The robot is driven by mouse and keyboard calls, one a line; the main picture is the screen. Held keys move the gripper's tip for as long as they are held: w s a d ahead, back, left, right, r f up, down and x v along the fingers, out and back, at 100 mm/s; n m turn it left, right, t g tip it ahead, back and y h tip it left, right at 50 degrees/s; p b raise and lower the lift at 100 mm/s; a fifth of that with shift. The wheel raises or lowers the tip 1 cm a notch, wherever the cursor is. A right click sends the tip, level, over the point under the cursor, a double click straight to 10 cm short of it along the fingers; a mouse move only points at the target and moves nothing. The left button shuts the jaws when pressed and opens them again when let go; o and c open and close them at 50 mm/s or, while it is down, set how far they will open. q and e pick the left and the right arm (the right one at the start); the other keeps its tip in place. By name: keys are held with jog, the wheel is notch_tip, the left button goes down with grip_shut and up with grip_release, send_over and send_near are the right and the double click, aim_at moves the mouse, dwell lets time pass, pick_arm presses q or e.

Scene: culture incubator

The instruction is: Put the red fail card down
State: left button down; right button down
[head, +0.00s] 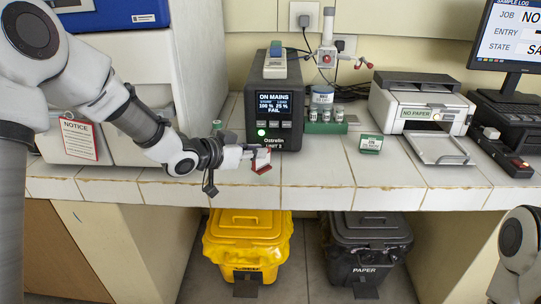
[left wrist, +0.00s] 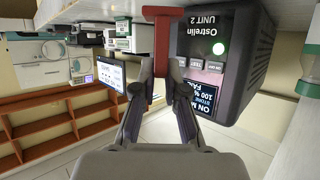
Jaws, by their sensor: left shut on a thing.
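My left gripper (head: 257,157) is shut on the red fail card (head: 262,167) at the front of the worktop, just in front of a black power unit (head: 275,105). In the left wrist view the red card (left wrist: 162,48) stands between the two fingertips (left wrist: 161,88), beside the power unit (left wrist: 228,60). The unit's screen reads ON MAINS and FAIL, and a green light glows under it. The card's face cannot be read. I cannot tell whether the card touches the worktop. My right gripper is out of view; only part of my right arm shows at the lower right.
Behind are a green vial rack (head: 326,127) and a printer (head: 420,105). A yellow bin (head: 247,240) and a grey paper bin (head: 367,245) stand below. The front worktop between unit and printer is mostly clear.

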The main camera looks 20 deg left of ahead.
pick_arm(q)
jog(key=w+f, duration=0.1)
jog(key=w, duration=0.1)
jog(key=w+d+f, duration=0.1)
jog(key=w, duration=0.1)
jog(key=w+f, duration=0.2)
jog(key=shift+w+d, duration=0.1)
jog(key=shift+d, duration=0.1)
jog(key=shift+w+f, duration=0.1)
jog(key=shift+f, duration=0.1)
jog(key=c, duration=1.2)
grip_release()
